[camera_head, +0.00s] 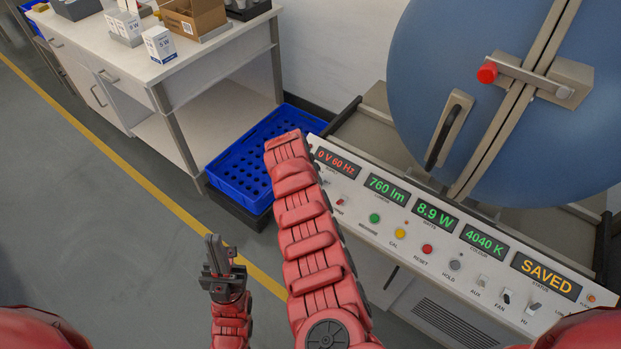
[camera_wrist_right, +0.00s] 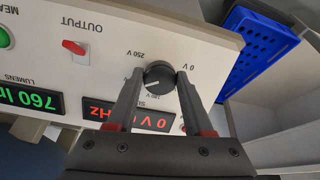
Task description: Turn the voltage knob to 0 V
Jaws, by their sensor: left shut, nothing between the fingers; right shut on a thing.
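The dark voltage knob (camera_wrist_right: 159,73) is on the pale front panel (camera_wrist_right: 120,48), with "0 V" and "250 V" printed beside it in the right wrist view. My right gripper (camera_wrist_right: 160,77) is shut on it, one finger on each side. A white pointer line shows on the knob's face. The supply display (camera_head: 337,163) reads 0 V 60 Hz in the head view, where my right arm hides the knob and the right gripper. My left gripper (camera_head: 221,252) is shut and empty, low in front of the panel and away from it.
A red output switch (camera_wrist_right: 74,47) sits near the knob. Other displays, including a 760 lm one (camera_head: 386,189), and several buttons line the panel. A large blue sphere (camera_head: 430,60) stands behind. A blue crate (camera_head: 245,150) and a white workbench (camera_head: 120,65) are at left.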

